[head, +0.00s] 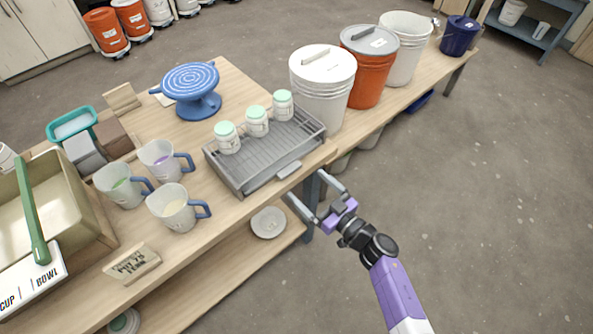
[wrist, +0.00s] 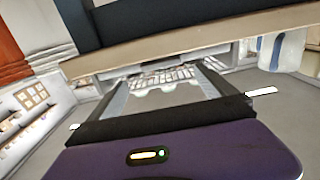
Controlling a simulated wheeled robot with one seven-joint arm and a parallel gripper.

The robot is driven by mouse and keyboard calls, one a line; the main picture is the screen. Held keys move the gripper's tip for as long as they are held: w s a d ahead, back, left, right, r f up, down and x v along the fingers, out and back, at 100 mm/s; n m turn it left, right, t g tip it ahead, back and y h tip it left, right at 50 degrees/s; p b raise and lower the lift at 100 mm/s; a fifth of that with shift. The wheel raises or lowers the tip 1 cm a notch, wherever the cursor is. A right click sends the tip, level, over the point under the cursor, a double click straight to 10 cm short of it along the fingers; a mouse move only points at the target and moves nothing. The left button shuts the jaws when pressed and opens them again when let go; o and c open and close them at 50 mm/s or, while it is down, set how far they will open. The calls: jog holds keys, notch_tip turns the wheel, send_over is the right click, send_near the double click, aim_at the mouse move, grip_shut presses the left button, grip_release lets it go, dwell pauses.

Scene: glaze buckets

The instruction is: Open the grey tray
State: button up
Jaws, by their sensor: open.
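The grey tray (head: 262,160) is a low, ribbed box on the wooden table in the head view. A light handle (head: 289,170) shows on its front side, facing the table edge. Three white jars with pale green lids (head: 257,121) stand along its back part. My gripper (head: 309,186) is open and empty, just off the table's front edge near the handle, apart from it. Its two fingers point toward the table. In the wrist view my fingers reach toward the table edge; I cannot make out the handle there.
A white lidded bucket (head: 322,88) stands close behind the tray's right end, with an orange bucket (head: 369,65) beyond. Mugs (head: 178,208) stand left of the tray. A bowl (head: 268,222) sits on the lower shelf. The floor right of the table is clear.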

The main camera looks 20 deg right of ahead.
aim_at(292, 171)
jog(key=x, duration=0.6)
jog(key=shift+w+a+b, duration=0.1)
jog(key=shift+w+b, duration=0.15)
jog(key=shift+b, duration=0.05)
